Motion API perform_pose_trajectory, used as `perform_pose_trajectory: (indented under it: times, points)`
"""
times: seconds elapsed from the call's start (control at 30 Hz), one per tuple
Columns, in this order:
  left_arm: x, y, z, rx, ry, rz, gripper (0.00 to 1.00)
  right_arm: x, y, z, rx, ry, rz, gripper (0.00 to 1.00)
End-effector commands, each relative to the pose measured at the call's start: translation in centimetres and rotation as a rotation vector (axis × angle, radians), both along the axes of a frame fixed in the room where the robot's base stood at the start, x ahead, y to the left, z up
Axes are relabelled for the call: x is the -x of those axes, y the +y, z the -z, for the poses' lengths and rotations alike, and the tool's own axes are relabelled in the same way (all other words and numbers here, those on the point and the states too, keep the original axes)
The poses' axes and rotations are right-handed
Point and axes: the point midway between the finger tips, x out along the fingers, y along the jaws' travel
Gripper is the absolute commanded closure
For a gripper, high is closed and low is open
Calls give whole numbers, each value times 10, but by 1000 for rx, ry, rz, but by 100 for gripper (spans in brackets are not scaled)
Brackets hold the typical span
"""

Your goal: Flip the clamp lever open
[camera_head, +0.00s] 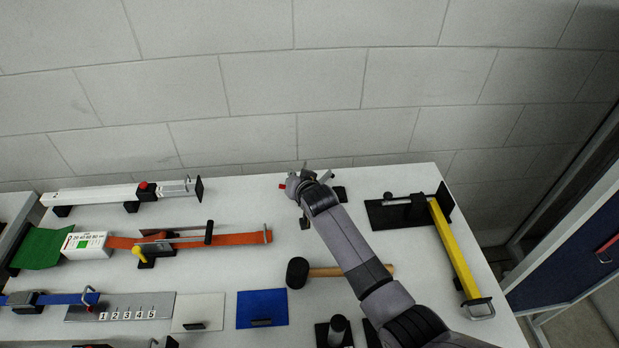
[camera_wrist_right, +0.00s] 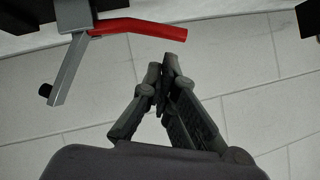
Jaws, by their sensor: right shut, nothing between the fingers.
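The clamp lever (camera_wrist_right: 138,25) is a red handle at the top of the right wrist view. It joins a grey metal arm (camera_wrist_right: 70,62) with a black tip. In the head view only a small red bit (camera_head: 282,186) shows beside my right gripper (camera_head: 305,179), whose arm hides much of the clamp. My right gripper also shows in the wrist view (camera_wrist_right: 162,75). Its fingertips are together with nothing between them. They sit just below the red handle in that picture, with a visible gap. My left gripper is not in view.
A black mallet (camera_head: 298,273) lies under my right arm. A yellow bar (camera_head: 453,247) on a black fixture stands to the right. An orange strap (camera_head: 240,239) and a white bar tool (camera_head: 97,194) lie left. A block wall (camera_head: 300,90) is behind the table.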

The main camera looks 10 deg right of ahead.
Motion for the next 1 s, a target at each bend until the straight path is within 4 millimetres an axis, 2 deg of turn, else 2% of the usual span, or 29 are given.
perform_pose_trajectory:
  times: [0.03, 0.1, 0.2, 0.7, 1.0]
  points:
    - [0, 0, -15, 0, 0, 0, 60, -2, -3, -16, 0, 0, 2, 100]
    - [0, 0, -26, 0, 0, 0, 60, -4, -6, -28, -1, 0, 2, 100]
    - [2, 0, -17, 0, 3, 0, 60, 8, -8, -25, -2, -1, 1, 100]
    - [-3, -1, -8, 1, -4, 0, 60, 65, -20, -62, -2, -1, 1, 100]
    - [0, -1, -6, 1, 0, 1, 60, 80, -23, -72, -1, 0, 1, 100]
